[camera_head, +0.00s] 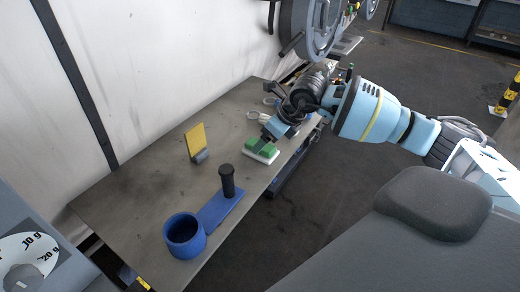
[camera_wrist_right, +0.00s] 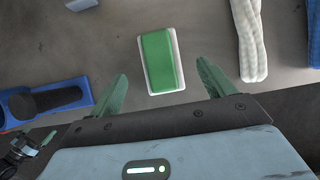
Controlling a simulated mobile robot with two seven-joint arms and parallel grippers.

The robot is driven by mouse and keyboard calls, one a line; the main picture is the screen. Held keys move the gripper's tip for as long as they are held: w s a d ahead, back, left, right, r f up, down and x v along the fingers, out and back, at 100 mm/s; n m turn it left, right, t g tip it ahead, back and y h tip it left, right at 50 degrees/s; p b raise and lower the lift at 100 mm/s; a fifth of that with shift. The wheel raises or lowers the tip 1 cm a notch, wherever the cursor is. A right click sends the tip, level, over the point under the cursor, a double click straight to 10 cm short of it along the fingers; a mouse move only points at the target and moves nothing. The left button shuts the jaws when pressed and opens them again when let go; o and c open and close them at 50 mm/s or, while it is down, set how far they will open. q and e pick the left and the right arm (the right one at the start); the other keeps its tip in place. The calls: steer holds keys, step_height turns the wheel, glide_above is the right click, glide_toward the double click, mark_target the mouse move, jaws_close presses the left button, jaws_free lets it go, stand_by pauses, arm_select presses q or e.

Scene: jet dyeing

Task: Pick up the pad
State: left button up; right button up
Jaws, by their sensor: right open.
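The pad is a green block on a white base; it lies on the table in the head view (camera_head: 260,153). In the right wrist view the pad (camera_wrist_right: 161,62) lies upright in the picture, between and slightly beyond the fingertips. My right gripper (camera_wrist_right: 162,72) is open, with one green finger on each side of the pad and gaps on both sides. My left gripper is not in view.
The grey table (camera_head: 150,185) carries a blue holder (camera_head: 184,236) with a black-handled tool (camera_head: 227,182), and a yellow card (camera_head: 195,141) in a grey stand. A white braided roll (camera_wrist_right: 249,40) lies right of the pad. A white wall borders the table's far side.

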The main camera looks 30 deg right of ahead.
steer(key=shift+w+f, duration=0.1)
steer(key=shift+f, duration=0.05)
steer(key=shift+x, duration=2.4)
steer(key=shift+c, duration=0.3)
steer(key=c, duration=1.1)
